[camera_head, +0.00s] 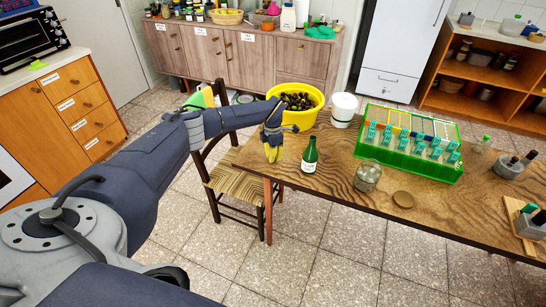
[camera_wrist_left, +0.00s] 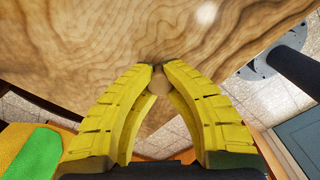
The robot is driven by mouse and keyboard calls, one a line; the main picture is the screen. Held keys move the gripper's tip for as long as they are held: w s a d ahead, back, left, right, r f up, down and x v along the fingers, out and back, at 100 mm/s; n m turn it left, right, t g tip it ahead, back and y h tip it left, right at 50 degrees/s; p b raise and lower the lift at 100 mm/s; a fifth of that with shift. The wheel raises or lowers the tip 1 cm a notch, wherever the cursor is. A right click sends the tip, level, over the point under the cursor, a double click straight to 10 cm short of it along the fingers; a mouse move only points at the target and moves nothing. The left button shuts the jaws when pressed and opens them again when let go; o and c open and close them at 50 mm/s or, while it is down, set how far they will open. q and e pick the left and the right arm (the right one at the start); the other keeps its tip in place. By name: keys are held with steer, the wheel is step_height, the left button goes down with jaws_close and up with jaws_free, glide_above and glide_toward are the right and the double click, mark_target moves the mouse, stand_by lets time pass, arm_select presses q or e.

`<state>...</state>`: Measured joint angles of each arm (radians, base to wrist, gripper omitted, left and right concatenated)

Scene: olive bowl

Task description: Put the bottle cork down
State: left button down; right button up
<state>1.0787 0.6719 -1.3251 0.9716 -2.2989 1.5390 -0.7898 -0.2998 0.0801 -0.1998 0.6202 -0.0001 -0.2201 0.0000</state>
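My left gripper (camera_head: 273,152) has yellow fingers pointing down at the left end of the wooden table. In the left wrist view its fingertips (camera_wrist_left: 160,67) are closed together around a small round tan bottle cork (camera_wrist_left: 158,84). The cork is between the fingers, over or near the table's edge; its height above the wood cannot be told. I cannot make out the cork in the head view. A green bottle (camera_head: 310,157) with a white label stands upright just right of the gripper. My right gripper is not in view.
The wooden table (camera_head: 335,187) also holds a yellow bowl of olives (camera_head: 294,118), a white tub (camera_head: 344,109), a green crate (camera_head: 409,155), a glass jar (camera_head: 367,177) and a round brown lid (camera_head: 403,199). A woven chair (camera_head: 236,177) stands at the table's left end. Bare wood lies around the bottle.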

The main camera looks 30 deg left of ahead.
arm_select(q)
steer(key=shift+f, duration=0.1)
steer(key=c, duration=2)
jaws_free()
steer(key=shift+f, duration=0.1)
steer(key=o, duration=0.4)
steer(key=shift+o, duration=0.2)
step_height(320, 180, up, 12)
steer(key=shift+r, duration=0.2)
